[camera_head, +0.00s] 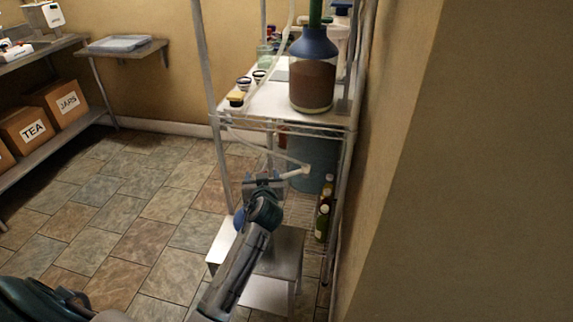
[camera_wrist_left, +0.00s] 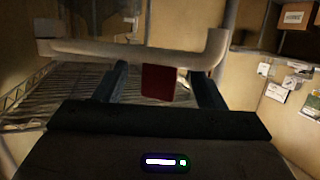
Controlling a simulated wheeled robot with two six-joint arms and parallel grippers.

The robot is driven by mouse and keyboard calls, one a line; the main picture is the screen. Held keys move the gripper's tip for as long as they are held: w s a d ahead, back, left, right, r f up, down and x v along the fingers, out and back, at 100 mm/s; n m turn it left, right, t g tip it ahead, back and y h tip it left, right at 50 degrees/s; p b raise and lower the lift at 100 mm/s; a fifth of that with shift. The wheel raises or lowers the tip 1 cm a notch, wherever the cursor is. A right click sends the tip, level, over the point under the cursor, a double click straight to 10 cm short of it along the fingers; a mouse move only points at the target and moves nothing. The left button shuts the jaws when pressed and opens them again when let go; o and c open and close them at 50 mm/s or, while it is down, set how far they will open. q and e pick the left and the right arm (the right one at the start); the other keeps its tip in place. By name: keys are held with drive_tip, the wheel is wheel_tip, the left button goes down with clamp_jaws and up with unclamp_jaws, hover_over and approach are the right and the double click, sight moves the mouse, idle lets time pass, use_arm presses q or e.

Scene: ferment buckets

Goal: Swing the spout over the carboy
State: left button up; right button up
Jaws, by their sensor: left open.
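A pale, bent spout (camera_head: 297,172) sticks out in front of a blue-green bucket (camera_head: 318,152) on the lower shelf. In the left wrist view the spout (camera_wrist_left: 125,50) runs across the top and turns at its right end. My left gripper (camera_head: 264,183) is at the spout's near end, and in the left wrist view its fingers (camera_wrist_left: 157,76) are open. A red tab (camera_wrist_left: 158,82) shows between the fingers; I cannot tell whether they touch it. A carboy (camera_head: 312,80) with brown contents and a blue top stands on the upper shelf. My right gripper is not in view.
A metal stool (camera_head: 273,284) stands below my left arm, with a blue rounded thing (camera_head: 239,220) partly hidden beside the arm. Green bottles (camera_head: 323,212) stand on the lower shelf by the right post. A wall closes off the right; the tiled floor at left is free.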

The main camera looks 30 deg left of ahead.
use_arm(q)
drive_tip(key=p+v, duration=0.2)
drive_tip(key=v, duration=0.5)
idle(0.5)
idle(0.3)
